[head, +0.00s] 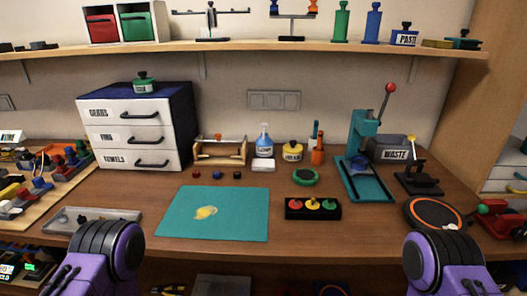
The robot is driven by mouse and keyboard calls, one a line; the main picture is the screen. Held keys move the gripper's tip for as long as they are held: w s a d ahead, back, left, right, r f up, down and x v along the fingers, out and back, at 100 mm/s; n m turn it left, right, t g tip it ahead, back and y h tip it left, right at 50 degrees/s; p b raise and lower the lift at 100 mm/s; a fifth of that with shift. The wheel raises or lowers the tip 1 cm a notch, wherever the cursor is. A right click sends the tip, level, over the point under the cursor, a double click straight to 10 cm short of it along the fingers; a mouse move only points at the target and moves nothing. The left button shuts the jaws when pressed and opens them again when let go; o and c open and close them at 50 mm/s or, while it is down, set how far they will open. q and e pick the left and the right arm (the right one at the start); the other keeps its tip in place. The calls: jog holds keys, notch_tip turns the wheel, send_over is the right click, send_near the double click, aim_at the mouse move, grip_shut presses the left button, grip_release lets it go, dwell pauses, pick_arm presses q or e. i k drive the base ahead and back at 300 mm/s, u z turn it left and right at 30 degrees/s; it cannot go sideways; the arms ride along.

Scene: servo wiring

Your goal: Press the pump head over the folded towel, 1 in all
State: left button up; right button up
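A small white folded towel (263,165) lies just in front of the bottle's base. Purple and black links of my two arms show at the bottom left and bottom right, well apart from the bottle. I do not see the fingers of either gripper.
A teal mat (240,225) with a yellow patch (205,212) lies in front. A black box with coloured buttons (313,209) is to its right. A wooden rack (220,151) and a yellow pot (292,152) flank the bottle. A teal press (362,150) stands right. A shelf (240,46) hangs above.

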aim_at(265, 126)
jog(key=z, duration=2)
jog(key=k, duration=0.6)
jog(key=u, duration=1.45)
